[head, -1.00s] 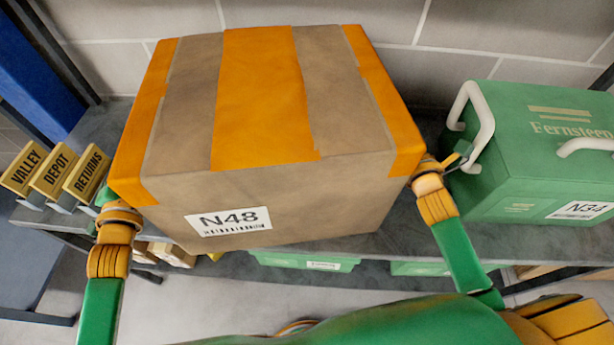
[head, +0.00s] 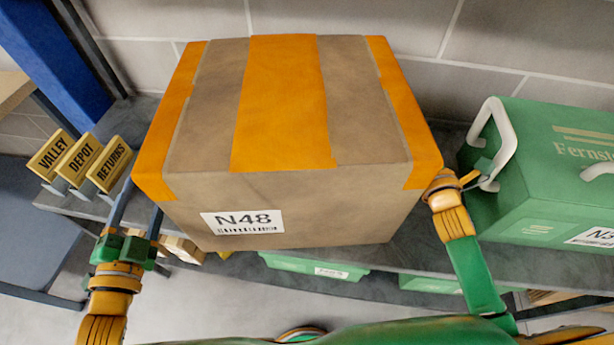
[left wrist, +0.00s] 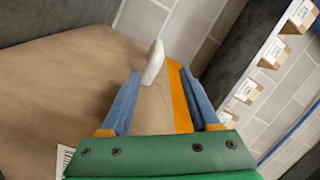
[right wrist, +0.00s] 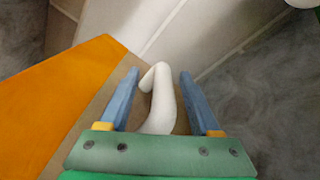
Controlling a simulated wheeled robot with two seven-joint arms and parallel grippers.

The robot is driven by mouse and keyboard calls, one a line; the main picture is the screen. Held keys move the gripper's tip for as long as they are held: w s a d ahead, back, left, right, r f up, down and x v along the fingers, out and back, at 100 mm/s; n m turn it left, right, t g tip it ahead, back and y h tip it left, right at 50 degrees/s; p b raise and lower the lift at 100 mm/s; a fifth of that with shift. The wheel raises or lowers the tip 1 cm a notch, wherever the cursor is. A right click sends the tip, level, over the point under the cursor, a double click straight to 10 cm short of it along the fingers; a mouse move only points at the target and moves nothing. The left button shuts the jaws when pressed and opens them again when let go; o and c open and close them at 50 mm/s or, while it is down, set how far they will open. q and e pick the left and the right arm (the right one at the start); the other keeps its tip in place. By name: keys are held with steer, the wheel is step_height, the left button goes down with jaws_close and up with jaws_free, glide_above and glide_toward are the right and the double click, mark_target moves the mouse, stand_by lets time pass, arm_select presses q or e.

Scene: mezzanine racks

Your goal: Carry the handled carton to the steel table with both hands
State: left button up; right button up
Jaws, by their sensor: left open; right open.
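The handled carton (head: 285,110) is a large brown box with orange tape bands and an N48 label, upright on the grey shelf. My left gripper (head: 143,200) is open and empty, just off the carton's left side near its front corner. The left wrist view shows a white handle (left wrist: 154,62) on the carton's side, beyond and between the fingertips. My right gripper (head: 470,178) is open at the carton's right side. In the right wrist view another white handle (right wrist: 163,95) lies between its open fingers; contact cannot be told. No steel table is identifiable.
A green Fernstern case (head: 550,175) with white handles stands close to my right gripper. Yellow signs (head: 80,160) reading VALLEY, DEPOT and RETURNS stand left of the carton. Green boxes (head: 312,266) sit below the shelf. A block wall (head: 400,25) is behind.

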arm_select(q)
steer(key=shift+s, duration=0.25)
arm_select(e)
steer(key=s, duration=1.2)
steer(key=shift+a, duration=0.25)
arm_select(q)
steer(key=s+p, duration=0.1)
steer(key=s, duration=0.7)
steer(key=shift+a, duration=0.15)
arm_select(e)
steer(key=shift+r, duration=0.7)
